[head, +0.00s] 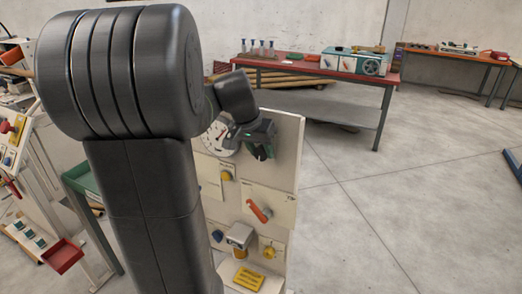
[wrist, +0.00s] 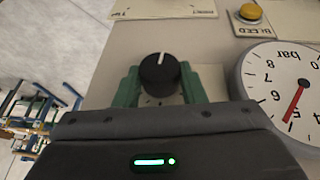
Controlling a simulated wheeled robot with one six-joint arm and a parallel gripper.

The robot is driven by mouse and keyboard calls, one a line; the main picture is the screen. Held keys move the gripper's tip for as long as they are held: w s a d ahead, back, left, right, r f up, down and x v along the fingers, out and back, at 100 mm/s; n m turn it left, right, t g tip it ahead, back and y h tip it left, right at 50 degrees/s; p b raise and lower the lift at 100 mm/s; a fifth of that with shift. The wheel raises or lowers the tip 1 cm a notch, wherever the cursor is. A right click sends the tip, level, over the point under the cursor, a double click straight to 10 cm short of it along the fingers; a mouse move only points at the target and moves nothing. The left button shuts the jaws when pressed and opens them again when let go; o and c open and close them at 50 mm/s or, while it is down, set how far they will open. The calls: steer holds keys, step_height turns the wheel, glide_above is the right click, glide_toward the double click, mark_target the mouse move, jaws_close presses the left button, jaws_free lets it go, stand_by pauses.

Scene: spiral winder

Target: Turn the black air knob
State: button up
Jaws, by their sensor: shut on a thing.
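The black air knob (wrist: 160,75) shows in the wrist view, round with a white pointer line near its top edge. It is mounted on the cream panel (wrist: 120,45). My gripper (wrist: 160,88) has its two green fingers on either side of the knob and is shut on it. In the head view my gripper (head: 262,148) is at the upper part of the panel, and the knob is hidden there. The round bar gauge (wrist: 285,95) is right of the knob, with a red needle pointing near 5.
A yellow button (wrist: 250,12) marked BLEED is above the gauge. Lower on the panel are an orange-red lever (head: 258,211) and a yellow block (head: 248,279). A red-topped table (head: 300,70) stands behind. Open concrete floor lies to the right.

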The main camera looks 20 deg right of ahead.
stand_by(0.3)
steer(key=o, duration=1)
steer(key=v, duration=1.4)
steer(key=shift+w+f, duration=0.15)
steer(key=x, duration=1.3)
steer(key=shift+d+f, duration=0.2)
steer(key=shift+f, duration=0.15)
